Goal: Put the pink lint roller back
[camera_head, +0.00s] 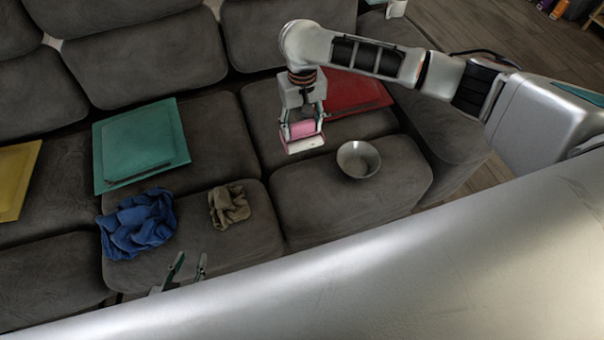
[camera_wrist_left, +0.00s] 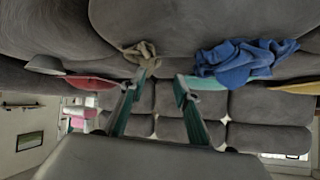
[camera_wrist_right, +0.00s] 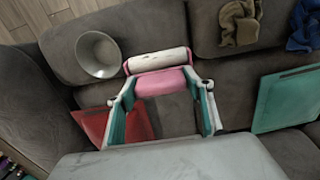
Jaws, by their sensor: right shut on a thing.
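The pink lint roller (camera_head: 301,134) has a pink part and a white roll. My right gripper (camera_head: 301,122) is shut on it and holds it over the sofa, left of the bowl. In the right wrist view, the lint roller (camera_wrist_right: 160,78) lies across between the fingertips of my right gripper (camera_wrist_right: 160,92), its white roll on the far side. In the left wrist view, the lint roller (camera_wrist_left: 80,112) shows at the left. My left gripper (camera_head: 188,268) is open and empty at the sofa's front edge; its spread fingers (camera_wrist_left: 158,92) show in its wrist view.
The grey sofa (camera_head: 330,205) bears a grey bowl (camera_head: 358,160), a red tray (camera_head: 365,96), a teal tray (camera_head: 140,148), a yellow tray (camera_head: 14,178), a blue cloth (camera_head: 138,224) and a brown cloth (camera_head: 229,206). The seat around the bowl is clear.

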